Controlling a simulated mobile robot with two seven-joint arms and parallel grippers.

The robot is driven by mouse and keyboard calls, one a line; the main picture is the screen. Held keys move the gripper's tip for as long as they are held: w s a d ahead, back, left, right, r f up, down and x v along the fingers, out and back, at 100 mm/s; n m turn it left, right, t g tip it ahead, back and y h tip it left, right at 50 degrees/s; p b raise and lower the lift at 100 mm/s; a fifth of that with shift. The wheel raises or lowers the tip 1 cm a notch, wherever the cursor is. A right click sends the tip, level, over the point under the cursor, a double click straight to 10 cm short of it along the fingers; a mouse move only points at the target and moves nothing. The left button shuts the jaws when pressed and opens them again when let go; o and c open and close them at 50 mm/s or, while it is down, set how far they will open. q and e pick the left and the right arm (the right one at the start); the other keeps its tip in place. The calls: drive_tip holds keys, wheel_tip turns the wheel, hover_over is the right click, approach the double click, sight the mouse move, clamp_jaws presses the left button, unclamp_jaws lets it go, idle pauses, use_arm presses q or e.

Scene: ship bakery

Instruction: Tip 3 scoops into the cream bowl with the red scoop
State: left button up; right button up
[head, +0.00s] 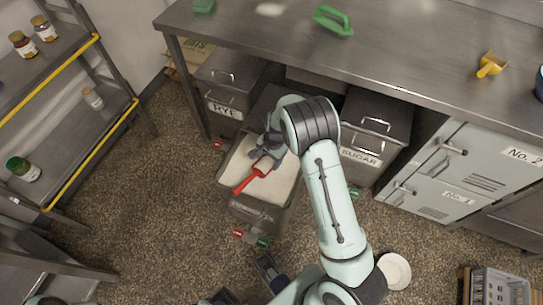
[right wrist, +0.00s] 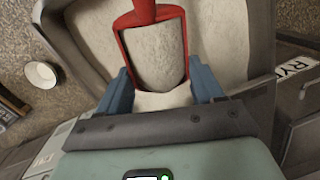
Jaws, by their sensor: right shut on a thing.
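The red scoop (head: 250,177) is over the open bin of white powder (head: 285,186). My right gripper (head: 267,156) is shut on the scoop. In the right wrist view the scoop (right wrist: 124,37) lies between the blue fingers (right wrist: 165,92), its handle pointing away. White powder shows inside its pan. Whether the scoop touches the powder below is unclear. A round cream-white dish (head: 395,270), perhaps the cream bowl, is at the lower right; it looks empty.
The rye bin (head: 225,110) and sugar bin (head: 362,155) flank the open bin under the steel counter (head: 420,45). A green scoop (head: 334,20) and a yellow scoop (head: 490,65) lie on the counter. A grey crate (head: 498,288) is at lower right. Shelves stand left, with clear floor between.

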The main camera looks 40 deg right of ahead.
drive_tip(key=shift+a+r+p, duration=0.2)
drive_tip(key=shift+r+p, duration=0.15)
drive_tip(key=shift+r, duration=0.15)
drive_tip(key=shift+a+r+p, duration=0.15)
drive_tip(key=shift+r+p, duration=0.2)
drive_tip(key=shift+r, duration=0.1)
drive_tip(key=shift+s+a+r+p, duration=0.15)
drive_tip(key=shift+a+r+p, duration=0.3)
drive_tip(key=shift+r+p, duration=0.5)
drive_tip(key=shift+f, duration=0.1)
